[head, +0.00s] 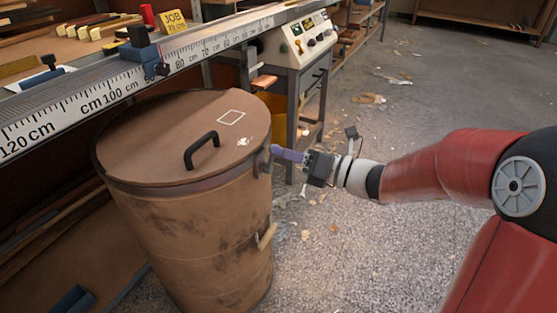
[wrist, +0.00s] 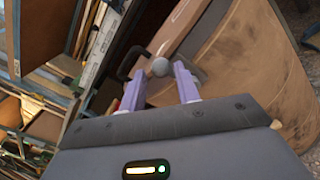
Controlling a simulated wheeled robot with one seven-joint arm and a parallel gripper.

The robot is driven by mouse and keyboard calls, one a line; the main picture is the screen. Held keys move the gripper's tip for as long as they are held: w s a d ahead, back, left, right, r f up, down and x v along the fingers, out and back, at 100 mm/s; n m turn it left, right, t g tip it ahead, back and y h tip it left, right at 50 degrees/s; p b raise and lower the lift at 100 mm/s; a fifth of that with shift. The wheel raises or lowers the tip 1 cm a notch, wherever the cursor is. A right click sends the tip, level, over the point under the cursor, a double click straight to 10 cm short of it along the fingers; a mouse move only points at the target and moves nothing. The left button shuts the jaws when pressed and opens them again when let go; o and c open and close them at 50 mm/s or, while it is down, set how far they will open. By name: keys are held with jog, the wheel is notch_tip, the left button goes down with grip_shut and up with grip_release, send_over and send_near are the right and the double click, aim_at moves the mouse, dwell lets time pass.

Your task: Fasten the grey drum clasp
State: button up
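The brown drum (head: 200,235) stands upright with its flat lid (head: 150,135) on top. The grey clasp (head: 264,161) is at the right side of the drum's rim, small and partly hidden by my fingertips. In the wrist view a round grey knob (wrist: 159,67), seemingly part of the clasp, lies at the fingertips, between them as seen from the wrist. My gripper (head: 275,152) has purple fingers and reaches in from the right at rim height. In the wrist view my gripper (wrist: 160,72) is open, with a gap on each side of the knob. Contact cannot be told.
A black handle (head: 202,150) stands up from the lid. A tan side handle (head: 267,236) sticks out lower on the drum. A bench with a long scale (head: 130,85) runs behind the drum, and a control box (head: 300,42) stands beyond. The floor at right is open, with scattered scraps.

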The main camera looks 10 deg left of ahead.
jog(key=v, duration=0.6)
jog(key=shift+d, duration=0.15)
dwell(0.3)
jog(key=s+f+n+g+h, duration=0.45)
jog(key=s+n+h, duration=0.35)
jog(key=s+n, duration=0.6)
jog(key=s+d+r+n+t+h, duration=0.1)
jog(key=s+d+n+t+h, duration=0.1)
jog(key=d+n+h, duration=0.2)
jog(key=s+d+r+n+t+h, duration=0.1)
jog(key=d+n+h, duration=0.4)
jog(key=d+n, duration=0.6)
jog(key=s+n+t, duration=0.1)
jog(key=s, duration=0.1)
jog(key=shift+s, duration=0.25)
jog(key=shift+a, duration=0.1)
dwell(0.3)
